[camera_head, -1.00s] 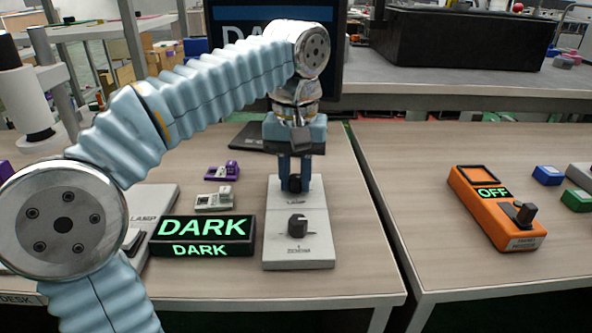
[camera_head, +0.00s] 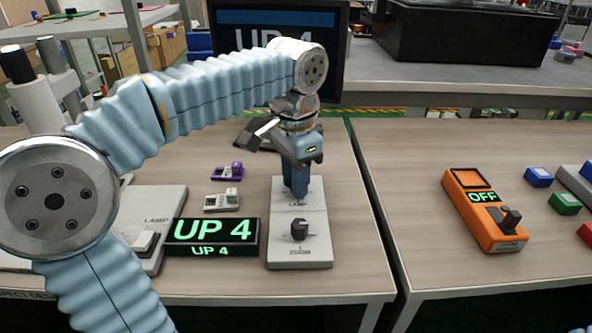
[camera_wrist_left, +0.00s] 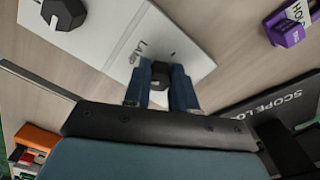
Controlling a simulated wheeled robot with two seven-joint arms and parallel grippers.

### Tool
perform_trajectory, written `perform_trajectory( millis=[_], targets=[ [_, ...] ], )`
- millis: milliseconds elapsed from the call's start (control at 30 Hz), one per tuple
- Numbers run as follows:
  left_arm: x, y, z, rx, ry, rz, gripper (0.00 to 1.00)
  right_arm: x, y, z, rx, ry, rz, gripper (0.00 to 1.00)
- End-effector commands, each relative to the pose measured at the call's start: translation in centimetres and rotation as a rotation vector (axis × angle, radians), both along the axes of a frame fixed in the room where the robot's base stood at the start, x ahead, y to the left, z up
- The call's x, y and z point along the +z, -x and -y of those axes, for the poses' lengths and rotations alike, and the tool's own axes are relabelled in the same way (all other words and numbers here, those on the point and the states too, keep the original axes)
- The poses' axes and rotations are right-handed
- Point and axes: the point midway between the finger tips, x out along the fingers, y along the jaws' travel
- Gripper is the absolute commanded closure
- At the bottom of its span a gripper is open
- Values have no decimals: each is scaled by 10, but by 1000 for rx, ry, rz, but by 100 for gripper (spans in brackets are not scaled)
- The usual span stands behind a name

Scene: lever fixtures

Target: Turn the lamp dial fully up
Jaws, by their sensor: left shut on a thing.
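A light grey panel (camera_head: 313,252) lies on the desk with two dark knobs. The rear knob, by a "LAMP" label, is the lamp dial (camera_wrist_left: 174,78); it is mostly hidden by my fingers in the head view. My left gripper (camera_head: 298,192) comes down from above and is shut on the lamp dial, one finger on each side in the left wrist view (camera_wrist_left: 172,85). The front knob (camera_head: 299,229) stands free nearer the desk edge. A black display (camera_head: 212,237) left of the panel reads "UP 4" in green. My right gripper is not in view.
An orange box (camera_head: 482,215) reading "OFF" sits on the right-hand table. Small purple (camera_head: 226,171) and grey (camera_head: 222,202) fixtures lie left of the panel. A monitor stands behind my arm. A gap separates the two tables.

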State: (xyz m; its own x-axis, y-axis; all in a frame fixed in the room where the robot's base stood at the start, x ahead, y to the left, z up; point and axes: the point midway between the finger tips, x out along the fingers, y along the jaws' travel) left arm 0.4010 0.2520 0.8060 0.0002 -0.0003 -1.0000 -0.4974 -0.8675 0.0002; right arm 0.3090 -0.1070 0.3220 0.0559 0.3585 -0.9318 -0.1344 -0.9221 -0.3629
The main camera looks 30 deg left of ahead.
Motion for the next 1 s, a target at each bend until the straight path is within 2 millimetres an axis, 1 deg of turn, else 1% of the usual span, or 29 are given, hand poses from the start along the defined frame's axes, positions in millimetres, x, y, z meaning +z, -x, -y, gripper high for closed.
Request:
perform_trajectory(
  millis=[33,500,700,1000],
  targets=[
    [2,1,0,-44,-1,-4,100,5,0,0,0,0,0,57],
    [1,-1,-2,-490,0,-4,100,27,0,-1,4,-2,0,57],
    [1,-2,-2,-680,0,-4,100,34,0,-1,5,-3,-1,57],
    [-1,-4,-3,-964,0,-3,100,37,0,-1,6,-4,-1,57]
  ],
)
